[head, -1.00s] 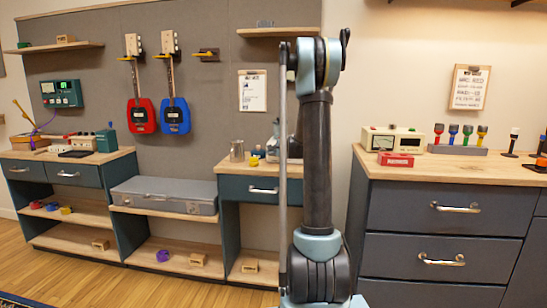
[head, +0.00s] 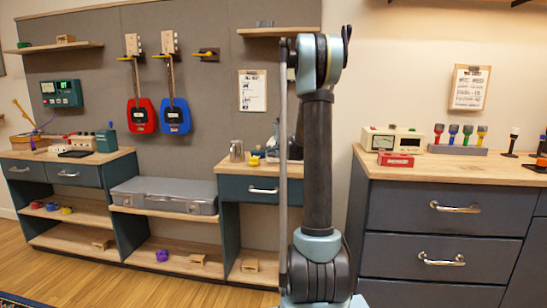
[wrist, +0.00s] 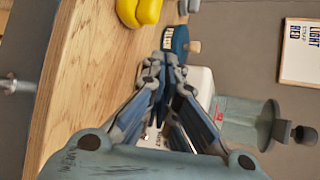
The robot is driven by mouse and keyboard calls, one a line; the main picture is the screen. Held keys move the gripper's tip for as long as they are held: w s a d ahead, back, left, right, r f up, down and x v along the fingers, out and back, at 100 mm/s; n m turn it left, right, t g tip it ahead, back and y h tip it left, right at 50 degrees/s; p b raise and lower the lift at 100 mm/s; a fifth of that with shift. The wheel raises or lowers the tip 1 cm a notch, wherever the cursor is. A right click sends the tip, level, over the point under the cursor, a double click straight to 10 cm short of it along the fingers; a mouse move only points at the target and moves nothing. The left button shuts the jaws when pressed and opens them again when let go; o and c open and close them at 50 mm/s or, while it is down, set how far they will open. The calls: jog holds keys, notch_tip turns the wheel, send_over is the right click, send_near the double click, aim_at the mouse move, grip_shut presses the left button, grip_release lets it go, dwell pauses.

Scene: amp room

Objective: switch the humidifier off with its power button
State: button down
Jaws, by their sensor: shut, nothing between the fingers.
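The humidifier shows in the wrist view as a white base (wrist: 203,82) with a red marking or display and a grey-green translucent tank (wrist: 250,122) ending in a dark nozzle. That view is turned sideways. My gripper (wrist: 157,68) is shut and empty, its fingers in front of the white base and covering part of it. I cannot tell whether the tips touch it. The power button cannot be made out. In the head view my arm hides most of the humidifier (head: 275,143), and my gripper is hidden there.
A blue round item with a label (wrist: 176,42) and a yellow object (wrist: 138,10) are close to my fingertips, on the wooden counter (wrist: 95,65). A metal mug (head: 237,150) stands left on the same counter. A notice (head: 252,90) hangs behind.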

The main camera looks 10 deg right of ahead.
jog(key=shift+s+a, duration=0.25)
jog(key=shift+s, duration=0.5)
jog(key=shift+s+a, duration=0.25)
jog(key=shift+s, duration=0.55)
jog(key=shift+s+a, duration=0.25)
jog(key=shift+s, duration=0.5)
jog(key=s+a+f+n+g, duration=0.1)
jog(key=s+n+g, duration=0.15)
jog(key=s, duration=0.65)
jog(key=s+a+n+g, duration=0.15)
jog(key=s+n, duration=0.25)
jog(key=s, duration=0.4)
jog(key=s+a+f+n+g, duration=0.1)
jog(key=s+a+n, duration=0.15)
jog(key=s, duration=0.65)
jog(key=s+d+f+n+g+h, duration=0.1)
jog(key=s+d+f+n, duration=0.1)
jog(key=s, duration=0.7)
jog(key=s+d+f+n+g+h, duration=0.2)
jog(key=s+f, duration=0.3)
jog(key=s, duration=0.4)
jog(key=s+d+f+n+g+h, duration=0.1)
jog(key=s+f+n, duration=0.3)
jog(key=s, duration=0.5)
jog(key=shift+s+d+g+h, duration=0.35)
jog(key=shift+d+g+h, duration=0.05)
jog(key=shift+d, duration=0.1)
jog(key=shift+f, duration=0.1)
jog(key=shift+w+f, duration=0.2)
jog(key=shift+w, duration=0.3)
